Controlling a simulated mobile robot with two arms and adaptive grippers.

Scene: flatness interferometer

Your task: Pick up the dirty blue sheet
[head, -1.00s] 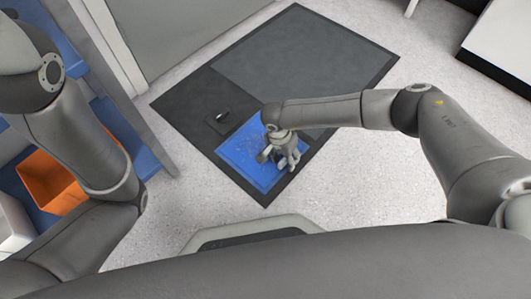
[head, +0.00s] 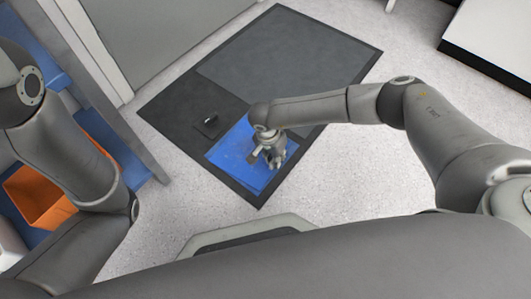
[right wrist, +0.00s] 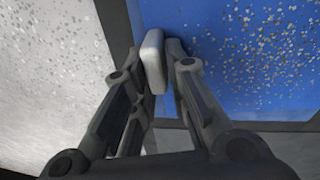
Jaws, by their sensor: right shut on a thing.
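The dirty blue sheet (head: 230,152) lies in the near corner of the dark mat on the floor. In the right wrist view the sheet (right wrist: 240,50) is blue with many brown and pale specks. My right gripper (head: 272,158) is down over the sheet's right side.
The dark mat (head: 165,108) has a grey panel (head: 285,55) and a small dark block (head: 208,124) beside the sheet. An orange bin (head: 40,195) stands on a blue shelf at the left. Pale floor around the mat is clear.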

